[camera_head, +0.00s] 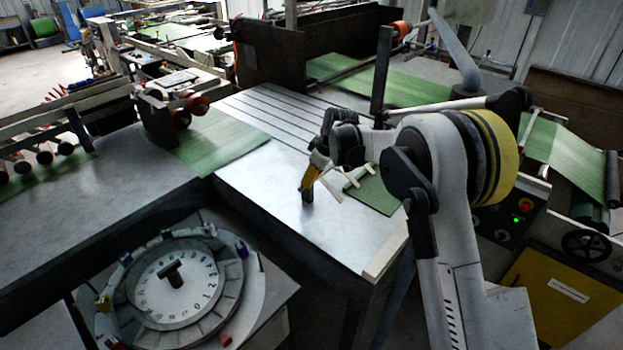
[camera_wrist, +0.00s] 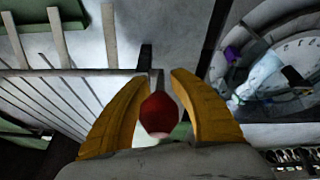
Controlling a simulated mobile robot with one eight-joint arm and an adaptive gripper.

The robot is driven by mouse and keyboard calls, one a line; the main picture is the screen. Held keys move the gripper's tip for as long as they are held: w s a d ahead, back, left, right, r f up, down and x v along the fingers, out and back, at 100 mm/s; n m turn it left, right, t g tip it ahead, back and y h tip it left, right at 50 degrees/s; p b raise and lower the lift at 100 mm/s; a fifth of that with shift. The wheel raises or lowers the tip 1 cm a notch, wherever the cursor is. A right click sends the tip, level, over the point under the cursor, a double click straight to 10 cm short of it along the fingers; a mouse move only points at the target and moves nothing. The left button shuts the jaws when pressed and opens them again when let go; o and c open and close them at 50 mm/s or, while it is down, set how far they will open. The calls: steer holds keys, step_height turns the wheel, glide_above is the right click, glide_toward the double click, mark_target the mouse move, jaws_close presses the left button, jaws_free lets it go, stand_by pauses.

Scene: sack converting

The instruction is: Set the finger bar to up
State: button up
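My gripper (camera_head: 308,182) is low over the grey metal table, and its yellow fingers point down. In the wrist view the fingers (camera_wrist: 160,82) are apart, one on each side of a red knob (camera_wrist: 160,113). Narrow gaps seem to show beside the knob; I see no firm contact. A thin bar (camera_wrist: 75,72) with pale fingers (camera_wrist: 56,36) runs leftward from near the knob and looks like the finger bar. In the head view pale fingers (camera_head: 333,190) show just right of my gripper; the arm hides most of the bar, and its tilt is unclear.
A round numbered dial (camera_head: 175,284) with coloured clips stands at the lower left. Green sheets (camera_head: 218,140) lie on the table (camera_head: 270,205). A dark upright panel (camera_head: 270,60) stands behind. A control box with a green light (camera_head: 517,219) and a yellow cabinet (camera_head: 555,305) are right of my arm.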

jaws_close()
